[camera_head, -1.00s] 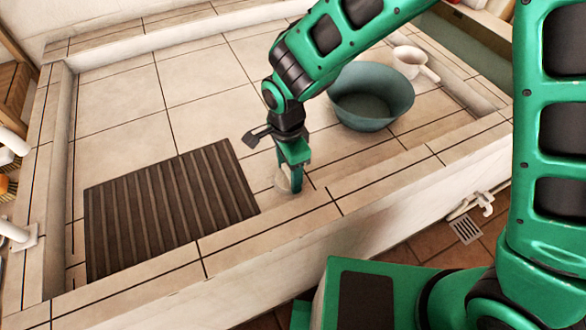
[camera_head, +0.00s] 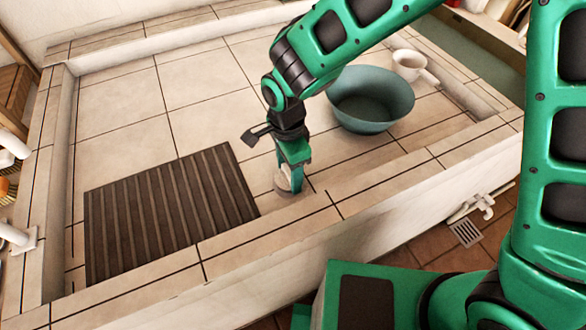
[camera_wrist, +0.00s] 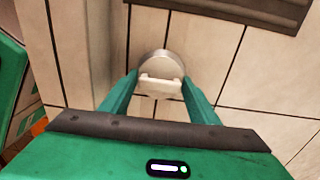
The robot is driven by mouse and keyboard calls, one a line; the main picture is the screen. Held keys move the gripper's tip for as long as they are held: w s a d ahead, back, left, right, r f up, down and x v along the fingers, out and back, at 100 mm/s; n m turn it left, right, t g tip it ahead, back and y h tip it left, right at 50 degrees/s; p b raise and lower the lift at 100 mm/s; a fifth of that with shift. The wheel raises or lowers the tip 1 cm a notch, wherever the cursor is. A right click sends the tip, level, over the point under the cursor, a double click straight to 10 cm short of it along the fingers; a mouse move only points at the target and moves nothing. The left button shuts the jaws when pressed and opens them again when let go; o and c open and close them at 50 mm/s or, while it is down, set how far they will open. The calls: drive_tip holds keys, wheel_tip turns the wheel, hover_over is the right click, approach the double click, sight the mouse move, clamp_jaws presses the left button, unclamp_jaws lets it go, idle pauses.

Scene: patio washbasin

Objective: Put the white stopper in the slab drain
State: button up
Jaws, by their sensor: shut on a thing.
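My gripper (camera_head: 296,188) is shut on the white stopper (camera_wrist: 162,66), a round disc with a bar-shaped grip on top. In the wrist view the two green fingers (camera_wrist: 160,86) close on the ends of that bar. In the head view the stopper (camera_head: 284,183) shows only in part, low beside the fingers, near the inner side of the slab's front ledge. I cannot tell whether it touches the slab (camera_head: 215,75). The slab drain is not clearly visible; the gripper and stopper may hide it.
A dark ribbed mat (camera_head: 170,210) lies on the slab just left of my gripper. A teal basin (camera_head: 370,100) and a white dipper (camera_head: 410,65) stand to the right. A raised tiled ledge (camera_head: 240,235) runs along the front. A floor grate (camera_head: 466,233) is outside the slab.

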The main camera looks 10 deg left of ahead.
sight(288, 170)
drive_tip(key=shift+f, duration=0.85)
idle(0.5)
drive_tip(key=shift+r, duration=0.85)
drive_tip(key=shift+f, duration=0.8)
idle(0.9)
drive_tip(key=o, duration=0.9)
drive_tip(key=shift+c, duration=0.2)
drive_tip(key=shift+a+r, duration=0.1)
drive_tip(key=shift+r, duration=5.4)
